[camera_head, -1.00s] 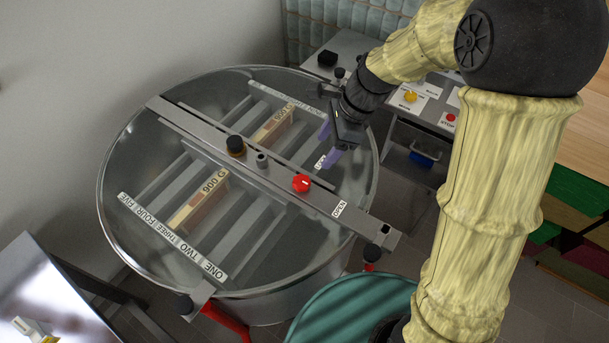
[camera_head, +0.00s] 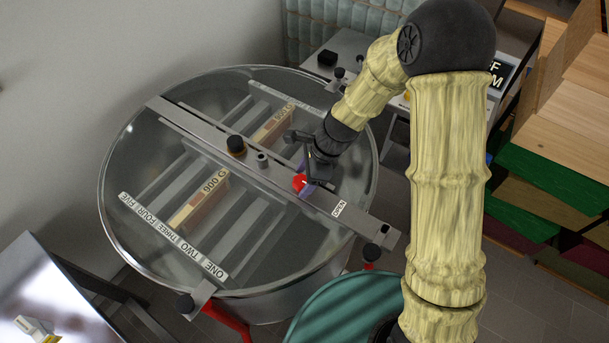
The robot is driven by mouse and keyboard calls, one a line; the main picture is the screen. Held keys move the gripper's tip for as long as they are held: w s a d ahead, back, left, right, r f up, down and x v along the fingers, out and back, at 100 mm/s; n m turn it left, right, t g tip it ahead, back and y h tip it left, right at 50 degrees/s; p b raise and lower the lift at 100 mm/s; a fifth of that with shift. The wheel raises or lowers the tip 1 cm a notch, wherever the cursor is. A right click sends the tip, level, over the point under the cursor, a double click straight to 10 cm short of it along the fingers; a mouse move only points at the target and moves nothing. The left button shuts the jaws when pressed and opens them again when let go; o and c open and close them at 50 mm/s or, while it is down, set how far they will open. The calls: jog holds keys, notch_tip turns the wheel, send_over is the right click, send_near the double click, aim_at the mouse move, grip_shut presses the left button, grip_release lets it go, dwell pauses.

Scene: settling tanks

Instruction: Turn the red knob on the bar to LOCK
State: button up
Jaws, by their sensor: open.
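The red knob (camera_head: 298,182) sits on the grey bar (camera_head: 205,137) that crosses the round tank (camera_head: 108,212). The knob is partly hidden by my gripper (camera_head: 304,186), which is open with its purple fingers at the knob. I cannot tell whether the fingers touch it. The bar's OPEN label (camera_head: 339,208) shows to the right of the knob. The LOCK label cannot be seen; my gripper and wrist cover the area just behind the knob.
Inside the tank are slats and labelled blocks (camera_head: 200,200). A teal round surface (camera_head: 340,310) is at the front, wooden drawers at the right.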

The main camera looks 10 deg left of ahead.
jog(key=c, duration=1)
jog(key=shift+r+n+p, duration=0.1)
jog(key=shift+n+p, duration=0.3)
jog(key=n+p, duration=0.1)
jog(key=n+g, duration=0.1)
jog(key=shift+w+n+h+p, duration=0.2)
jog(key=shift+n+h+p, duration=0.1)
jog(key=shift+h+p, duration=0.1)
jog(key=n, duration=0.1)
jog(key=n+g+h+p, duration=0.1)
jog(key=n, duration=0.3)
jog(key=shift+w+a+g+p, duration=0.15)
jog(key=shift+a+g+p, duration=0.15)
jog(key=shift+p, duration=0.1)
jog(key=n+h, duration=0.1)
jog(key=n, duration=0.1)
jog(key=n+h, duration=0.1)
jog(key=n, duration=0.2)
jog(key=shift+a+g, duration=0.15)
jog(key=shift+g, duration=0.15)
jog(key=n+h, duration=0.1)
jog(key=n, duration=0.3)
jog(key=shift+a+n+h, duration=0.15)
jog(key=shift+n+h, duration=0.15)
jog(key=shift+h, duration=0.1)
